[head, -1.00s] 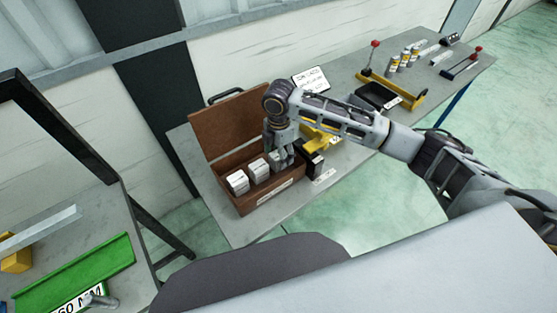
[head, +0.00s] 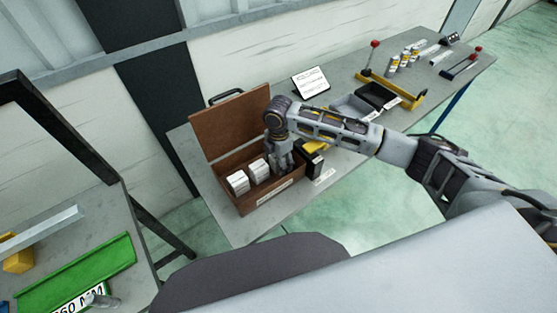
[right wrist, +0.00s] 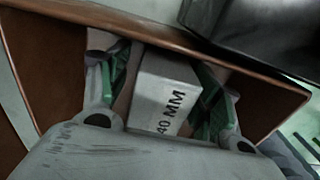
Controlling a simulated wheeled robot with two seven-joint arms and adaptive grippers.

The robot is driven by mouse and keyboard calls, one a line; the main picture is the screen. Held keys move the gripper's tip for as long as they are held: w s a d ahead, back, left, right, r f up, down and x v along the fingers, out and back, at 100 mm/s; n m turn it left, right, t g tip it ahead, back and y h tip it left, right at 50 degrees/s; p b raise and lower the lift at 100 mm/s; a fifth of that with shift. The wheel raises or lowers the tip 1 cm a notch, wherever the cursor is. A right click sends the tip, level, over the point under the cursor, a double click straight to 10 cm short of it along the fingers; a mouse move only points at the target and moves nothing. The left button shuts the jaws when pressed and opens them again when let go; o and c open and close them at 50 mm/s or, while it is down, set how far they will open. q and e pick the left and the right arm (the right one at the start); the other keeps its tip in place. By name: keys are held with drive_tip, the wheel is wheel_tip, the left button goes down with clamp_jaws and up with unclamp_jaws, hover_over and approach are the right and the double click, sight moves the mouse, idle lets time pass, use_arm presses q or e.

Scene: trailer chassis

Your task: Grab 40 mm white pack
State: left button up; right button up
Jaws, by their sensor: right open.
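The white pack marked 40 MM (right wrist: 165,90) stands in the wooden box and shows in the right wrist view. My right gripper (right wrist: 160,85) is open, with one finger on each side of this pack; I cannot tell whether they touch it. In the head view my right gripper (head: 281,163) points down into the right end of the open brown box (head: 262,203) and hides the pack there. Two other white packs (head: 238,182) (head: 259,170) stand in the box to its left.
The box's raised lid (head: 228,130) stands behind. A black item (head: 312,160) is close to the box's right end. Black and grey trays (head: 376,95), a white sign (head: 311,83) and several small bottles (head: 404,58) are farther right. The bench front (head: 240,231) is clear.

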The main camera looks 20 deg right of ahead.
idle(0.4)
drive_tip(key=c, duration=1.3)
drive_tip(key=shift+r, duration=5)
